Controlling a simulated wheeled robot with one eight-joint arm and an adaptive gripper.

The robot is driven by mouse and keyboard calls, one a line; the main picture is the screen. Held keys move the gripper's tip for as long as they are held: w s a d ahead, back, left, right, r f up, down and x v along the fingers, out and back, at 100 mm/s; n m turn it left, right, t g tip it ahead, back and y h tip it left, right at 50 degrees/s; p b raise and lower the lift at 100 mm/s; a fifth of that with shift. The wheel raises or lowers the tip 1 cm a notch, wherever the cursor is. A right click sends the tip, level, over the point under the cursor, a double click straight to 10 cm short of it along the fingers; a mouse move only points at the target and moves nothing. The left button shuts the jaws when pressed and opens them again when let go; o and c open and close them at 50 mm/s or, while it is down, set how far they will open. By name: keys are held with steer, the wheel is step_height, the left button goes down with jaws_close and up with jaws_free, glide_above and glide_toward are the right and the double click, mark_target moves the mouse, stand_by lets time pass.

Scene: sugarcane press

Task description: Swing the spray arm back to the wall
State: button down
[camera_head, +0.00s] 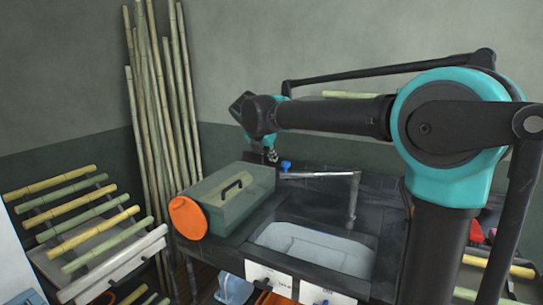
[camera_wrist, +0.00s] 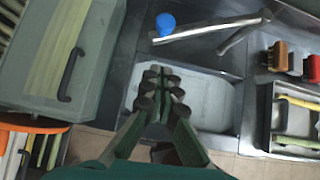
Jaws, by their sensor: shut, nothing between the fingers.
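The spray arm (camera_head: 325,174) is a thin grey metal bar at the back of the dark counter. My gripper (camera_wrist: 163,85) is shut and empty above the sink's left part, apart from the bar in that picture.
A green box (camera_head: 228,200) with a dark handle and an orange disc (camera_head: 188,217) stand left of the sink. Tall canes (camera_head: 160,110) lean in the corner. A cane rack (camera_head: 85,225) is at left. Brushes (camera_wrist: 278,58) and a tray (camera_wrist: 270,115) lie right of the sink.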

mark_target(283, 166)
steer(key=w+d+f, duration=0.1)
steer(key=w+f, duration=0.1)
steer(key=w+d+f, duration=0.1)
steer(key=w+f, duration=0.1)
steer(key=w, duration=0.1)
steer(key=w+d+f, duration=0.1)
steer(key=w+f, duration=0.1)
steer(key=w, duration=0.1)
steer(key=shift+w, duration=0.1)
steer(key=shift+w+a, duration=0.15)
steer(key=shift+w, duration=0.35)
steer(key=w+m+g+h, duration=0.1)
steer(key=w+m+h, duration=0.2)
steer(key=w, duration=1.3)
steer(key=shift+d+m+g, duration=0.3)
steer(key=shift+m, duration=0.5)
